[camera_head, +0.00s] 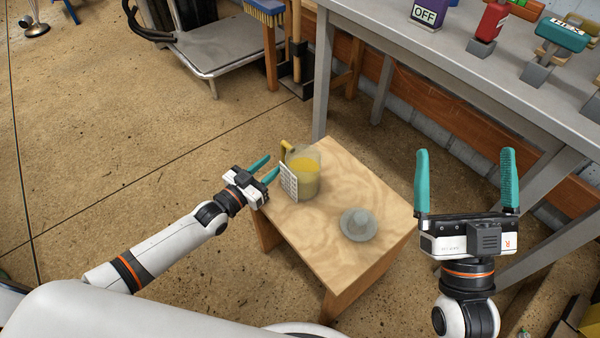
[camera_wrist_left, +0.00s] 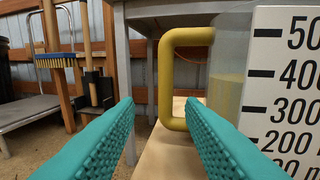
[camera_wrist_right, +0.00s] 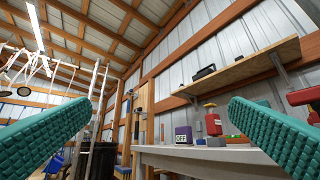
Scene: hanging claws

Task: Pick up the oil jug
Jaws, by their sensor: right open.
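The oil jug (camera_head: 308,182) is a clear jug with yellow oil, a yellow handle (camera_head: 284,150) and a white scale panel. It stands upright on a small wooden table (camera_head: 335,255). My left gripper (camera_head: 271,165) is open and empty at the jug's left side. In the left wrist view the handle (camera_wrist_left: 165,78) is just ahead of the fingers, nearer the right finger, with the jug (camera_wrist_left: 229,90) beyond to the right. Whether a finger touches the handle cannot be told. My right gripper (camera_head: 465,182) is open and empty, raised to the right of the table.
A round translucent grey lid-like object (camera_head: 358,224) lies on the small table's front right. A grey workbench (camera_head: 450,75) with several tools stands behind and right. A flat cart (camera_head: 222,50) and brushes (camera_head: 264,10) are at the back. The floor left of the table is clear.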

